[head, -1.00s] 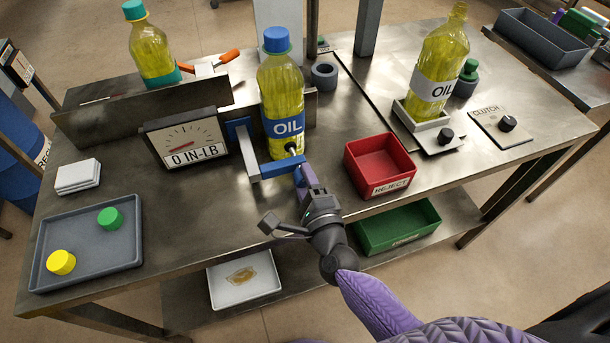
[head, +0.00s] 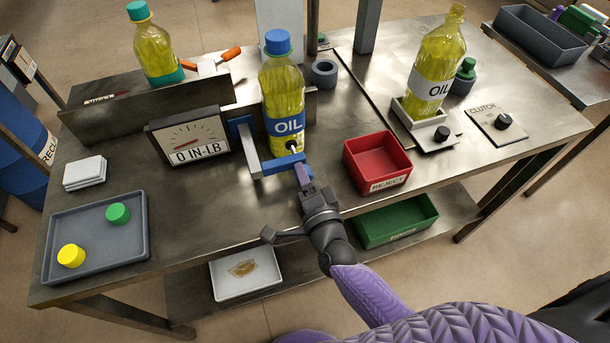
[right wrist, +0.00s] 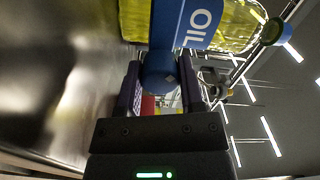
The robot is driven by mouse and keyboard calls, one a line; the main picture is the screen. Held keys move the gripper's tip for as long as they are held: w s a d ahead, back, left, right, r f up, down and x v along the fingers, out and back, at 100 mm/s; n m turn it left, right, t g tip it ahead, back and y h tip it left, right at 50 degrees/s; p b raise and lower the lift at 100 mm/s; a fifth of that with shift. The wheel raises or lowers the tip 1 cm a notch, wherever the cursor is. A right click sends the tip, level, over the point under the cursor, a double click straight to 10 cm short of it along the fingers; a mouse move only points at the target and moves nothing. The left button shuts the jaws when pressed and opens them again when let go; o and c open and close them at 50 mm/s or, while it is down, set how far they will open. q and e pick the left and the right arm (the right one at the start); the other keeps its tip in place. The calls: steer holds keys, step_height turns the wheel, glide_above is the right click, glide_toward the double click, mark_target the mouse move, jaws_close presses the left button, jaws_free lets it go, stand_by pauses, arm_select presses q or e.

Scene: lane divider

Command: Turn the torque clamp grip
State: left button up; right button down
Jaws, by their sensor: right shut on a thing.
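The torque clamp has a grey bracket (head: 250,152) and blue parts beside an upright oil bottle (head: 282,92) with a blue cap and blue label. In the right wrist view, the blue grip (right wrist: 160,75) lies between the fingers, under the bottle's label. The gauge (head: 188,145) left of the clamp reads 0 IN-LB. My left gripper is not in view.
A red REJECT bin (head: 378,162) stands just right of the gripper. Another oil bottle (head: 436,65), uncapped, stands in a holder near the CLUTCH panel (head: 496,127). A grey tray (head: 95,238) holds a green and a yellow cap. The table front between tray and clamp is clear.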

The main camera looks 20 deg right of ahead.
steer(key=shift+r, duration=0.1)
stand_by(0.3)
steer(key=shift+c, duration=1.1)
jaws_free()
steer(key=shift+w, duration=0.2)
steer(key=shift+s, duration=0.1)
steer(key=shift+s, duration=0.1)
steer(key=s+p, duration=0.1)
steer(key=s, duration=0.8)
steer(key=shift+s+d, duration=0.2)
steer(key=shift+s, duration=0.15)
